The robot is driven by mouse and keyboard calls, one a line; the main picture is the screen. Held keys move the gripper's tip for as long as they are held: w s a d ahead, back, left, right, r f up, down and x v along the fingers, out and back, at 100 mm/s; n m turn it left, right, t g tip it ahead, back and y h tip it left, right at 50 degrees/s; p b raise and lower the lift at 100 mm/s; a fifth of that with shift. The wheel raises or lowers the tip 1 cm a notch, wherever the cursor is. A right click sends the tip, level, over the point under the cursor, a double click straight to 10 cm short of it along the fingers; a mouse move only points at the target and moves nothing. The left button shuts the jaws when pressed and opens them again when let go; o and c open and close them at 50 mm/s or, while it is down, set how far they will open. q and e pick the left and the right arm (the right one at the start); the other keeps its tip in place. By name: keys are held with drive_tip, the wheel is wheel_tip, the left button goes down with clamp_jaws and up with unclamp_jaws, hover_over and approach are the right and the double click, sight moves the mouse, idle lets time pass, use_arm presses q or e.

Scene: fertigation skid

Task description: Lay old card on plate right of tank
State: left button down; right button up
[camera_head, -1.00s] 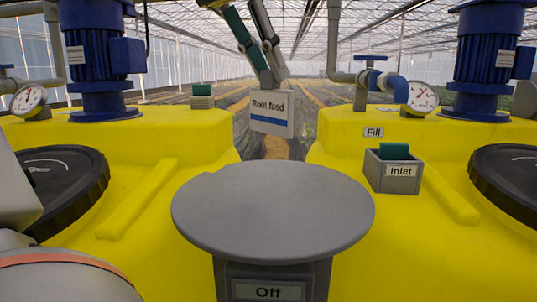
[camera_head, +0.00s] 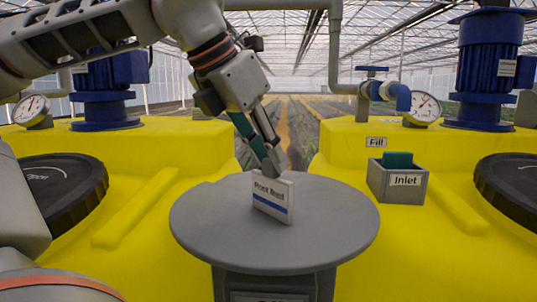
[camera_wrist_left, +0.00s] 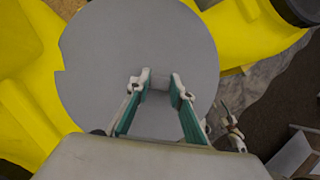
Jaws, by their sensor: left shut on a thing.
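The white card (camera_head: 272,200) with a blue stripe and the words "Root feed" is upright and slightly tilted over the grey round plate (camera_head: 205,222). My left gripper (camera_head: 271,168) is shut on its top edge. I cannot tell whether the card's lower edge touches the plate. In the left wrist view my left gripper (camera_wrist_left: 160,80) is over the same plate (camera_wrist_left: 105,60), and the card is hard to make out between the fingertips. Yellow tanks stand left (camera_head: 165,185) and right (camera_head: 445,155) of the plate.
A grey box (camera_head: 397,186) labelled "Inlet", with a green block (camera_head: 397,160) in it, sits on the right tank. A "Fill" label (camera_head: 376,142), gauges, blue pumps and black lids are around. The plate's surface around the card is bare.

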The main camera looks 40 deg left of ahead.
use_arm(q)
drive_tip(key=shift+d, duration=0.1)
drive_tip(key=shift+f, duration=0.1)
drive_tip(key=c, duration=1.8)
unclamp_jaws()
drive_tip(key=shift+r, duration=0.35)
drive_tip(key=p+v, duration=0.1)
drive_tip(key=v, duration=1)
drive_tip(key=shift+s+r, duration=0.25)
drive_tip(key=shift+s, duration=0.05)
